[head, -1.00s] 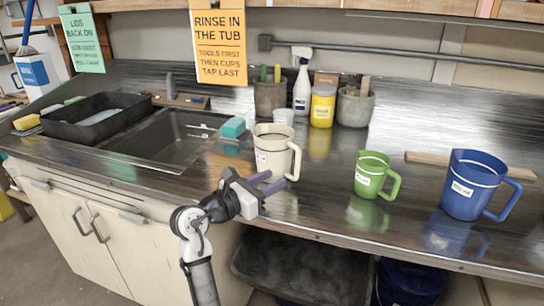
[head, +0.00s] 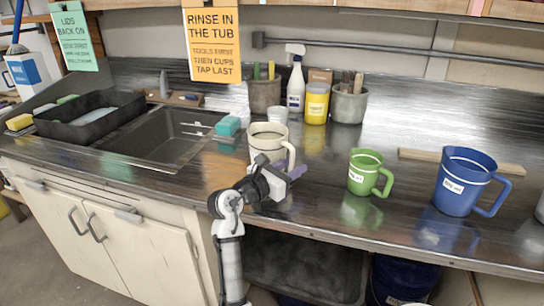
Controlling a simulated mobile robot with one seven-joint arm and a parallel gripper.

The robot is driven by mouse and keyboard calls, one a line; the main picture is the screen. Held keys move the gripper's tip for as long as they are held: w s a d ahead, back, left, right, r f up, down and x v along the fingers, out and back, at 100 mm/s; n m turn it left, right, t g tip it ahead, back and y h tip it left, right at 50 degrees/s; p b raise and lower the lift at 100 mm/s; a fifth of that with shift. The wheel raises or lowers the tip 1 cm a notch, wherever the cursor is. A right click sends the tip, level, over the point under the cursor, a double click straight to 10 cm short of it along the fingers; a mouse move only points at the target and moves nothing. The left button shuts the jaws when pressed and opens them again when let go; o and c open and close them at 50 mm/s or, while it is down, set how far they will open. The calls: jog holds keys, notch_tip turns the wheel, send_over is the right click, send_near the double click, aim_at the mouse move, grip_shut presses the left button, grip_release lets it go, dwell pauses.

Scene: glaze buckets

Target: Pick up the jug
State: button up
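Three jugs with handles and white labels stand upright on the dark counter (head: 330,208). The cream jug (head: 262,137) is in the middle of the view, with its handle to the right. The green jug (head: 361,172) is to its right, and the larger blue jug (head: 462,185) is farther right. My gripper (head: 288,172) is in front of the cream jug's lower part and hides some of it. Its purple fingers point right, near the cream jug's handle. I cannot tell whether they touch it, and the gap between the fingers is not clear.
A sink (head: 165,135) and a black tray (head: 75,125) are at the left. A spray bottle (head: 296,88), a yellow tub (head: 316,103) and tool pots stand behind. A wooden strip (head: 500,166) lies behind the green and blue jugs. The counter's front edge is below the jugs.

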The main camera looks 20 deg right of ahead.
grip_shut()
dwell(1.2)
